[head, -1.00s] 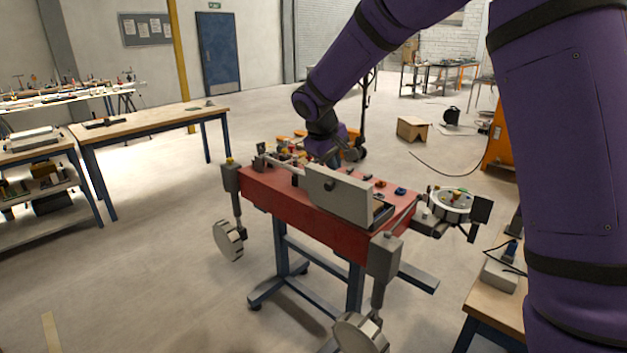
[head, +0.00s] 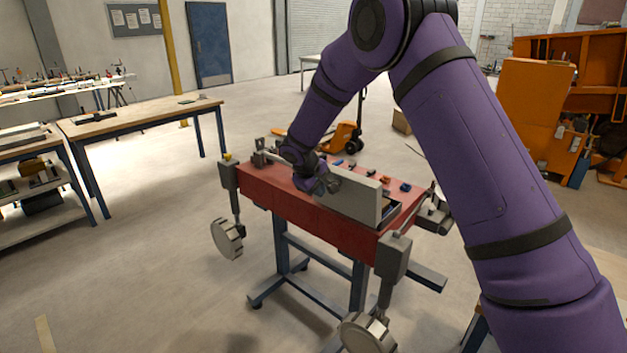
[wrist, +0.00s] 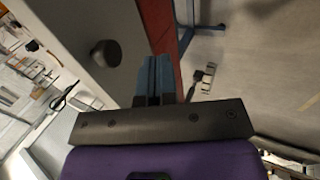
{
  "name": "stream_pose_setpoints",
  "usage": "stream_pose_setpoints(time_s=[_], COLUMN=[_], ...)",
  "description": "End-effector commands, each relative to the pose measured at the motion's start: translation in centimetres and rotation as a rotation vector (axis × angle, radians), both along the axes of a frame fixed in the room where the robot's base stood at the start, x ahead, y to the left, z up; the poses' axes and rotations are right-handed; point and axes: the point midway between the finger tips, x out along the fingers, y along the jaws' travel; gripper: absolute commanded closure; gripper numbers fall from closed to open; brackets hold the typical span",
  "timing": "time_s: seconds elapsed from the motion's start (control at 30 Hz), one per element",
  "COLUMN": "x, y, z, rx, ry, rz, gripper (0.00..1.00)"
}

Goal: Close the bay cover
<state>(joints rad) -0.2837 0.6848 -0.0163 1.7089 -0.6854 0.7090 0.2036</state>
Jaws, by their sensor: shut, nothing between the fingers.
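The bay cover (head: 355,199) is a light grey panel standing raised, on edge, on the red sandbed table. In the wrist view the large grey panel (wrist: 75,35) with a dark round knob (wrist: 105,52) appears to be this cover. My gripper (head: 325,184) is at the cover's left end, on the near side, and hides part of it. Its blue fingers (wrist: 155,75) are shut and empty, beside the panel and to the right of the knob. I cannot tell whether they touch it. The open bay (head: 394,213) shows as a dark recess behind the cover's right end.
Small coloured parts (head: 385,180) sit on the red tabletop (head: 262,182) behind the cover. Grey handwheels hang at the near corners, one at the left (head: 227,238) and one at the front (head: 366,333). Open floor lies in front and left.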

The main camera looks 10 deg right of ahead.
Motion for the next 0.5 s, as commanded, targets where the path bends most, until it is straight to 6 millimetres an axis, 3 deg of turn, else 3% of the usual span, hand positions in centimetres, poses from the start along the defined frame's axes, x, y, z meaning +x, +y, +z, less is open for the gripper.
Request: stream_pose_setpoints(time_s=[0.1,0.3,0.5], x=[0.6,2.1,2.6], y=[-0.9,-3.0,-3.8], z=[-1.9,-1.0,-0.8], rx=[-0.001,0.001,0.0], ry=[0.001,-0.001,0.001], rz=[-0.002,-0.003,0.0], gripper=[1.0,1.0,1.0])
